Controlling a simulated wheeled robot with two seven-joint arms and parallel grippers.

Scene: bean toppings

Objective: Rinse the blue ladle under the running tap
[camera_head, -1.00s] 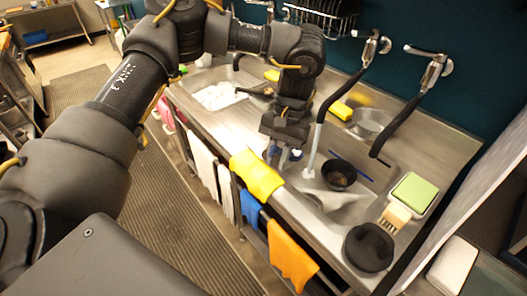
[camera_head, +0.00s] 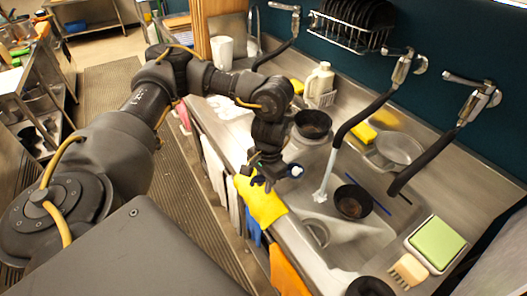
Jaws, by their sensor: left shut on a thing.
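My left gripper (camera_head: 267,178) is at the sink's front edge, just above the yellow cloth in the picture. My right gripper is not in view.
A black bowl (camera_head: 352,203) sits in the sink basin beside the stream. A dark-topped pot (camera_head: 312,124) and a white jug (camera_head: 319,82) stand behind the gripper. A yellow cloth (camera_head: 262,203) hangs over the front edge. A second tap hose (camera_head: 430,150) and a green sponge (camera_head: 437,243) are at right.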

